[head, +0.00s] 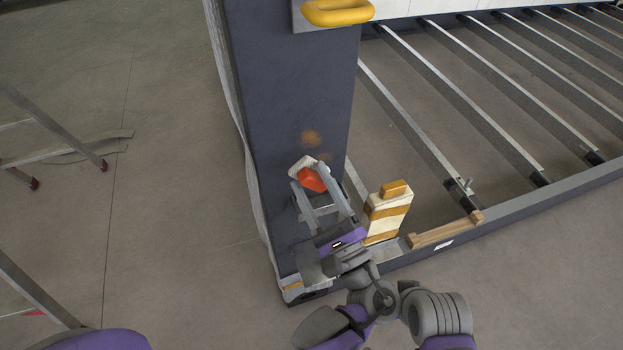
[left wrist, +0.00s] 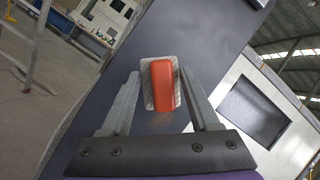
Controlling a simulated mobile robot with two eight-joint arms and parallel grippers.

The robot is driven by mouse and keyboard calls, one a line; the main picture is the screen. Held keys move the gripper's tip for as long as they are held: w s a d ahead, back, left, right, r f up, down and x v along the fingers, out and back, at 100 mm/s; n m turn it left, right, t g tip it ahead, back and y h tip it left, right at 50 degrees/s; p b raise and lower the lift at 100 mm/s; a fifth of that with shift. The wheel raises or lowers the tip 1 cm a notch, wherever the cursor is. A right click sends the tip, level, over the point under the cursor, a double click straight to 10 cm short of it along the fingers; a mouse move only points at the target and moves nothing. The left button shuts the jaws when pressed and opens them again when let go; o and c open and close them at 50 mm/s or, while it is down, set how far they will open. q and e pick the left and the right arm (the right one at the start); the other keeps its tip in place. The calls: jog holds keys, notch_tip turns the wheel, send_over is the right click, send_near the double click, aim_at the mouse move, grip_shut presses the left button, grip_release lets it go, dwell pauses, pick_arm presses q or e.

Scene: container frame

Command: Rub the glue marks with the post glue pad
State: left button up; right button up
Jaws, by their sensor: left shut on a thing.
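The dark grey post (head: 285,70) of the frame runs up the middle of the head view. A brownish-orange glue mark (head: 311,138) shows on its face, with a fainter smear just below and right, partly hidden by the pad. My left gripper (head: 318,178) is shut on the post glue pad (head: 311,180), which has an orange-red grip and a pale grey base. In the left wrist view the pad (left wrist: 162,85) sits between the fingers, in front of the post face (left wrist: 195,45). I cannot tell whether it touches the post. My right gripper is not in view.
A white and ochre block with a handle (head: 387,212) stands on the frame's lower rail, right of the gripper. A wooden piece (head: 445,230) lies beside it. A yellow handle (head: 338,12) is above. Metal ladder-like legs (head: 50,125) stand left; floor between is mostly clear.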

pick_arm(q)
jog(key=shift+d, duration=0.2)
jog(key=shift+s+d, duration=0.25)
jog(key=shift+s, duration=0.45)
jog(key=shift+s+d, duration=0.25)
jog(key=shift+s, duration=0.45)
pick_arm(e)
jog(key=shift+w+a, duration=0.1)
pick_arm(q)
jog(key=shift+d, duration=0.1)
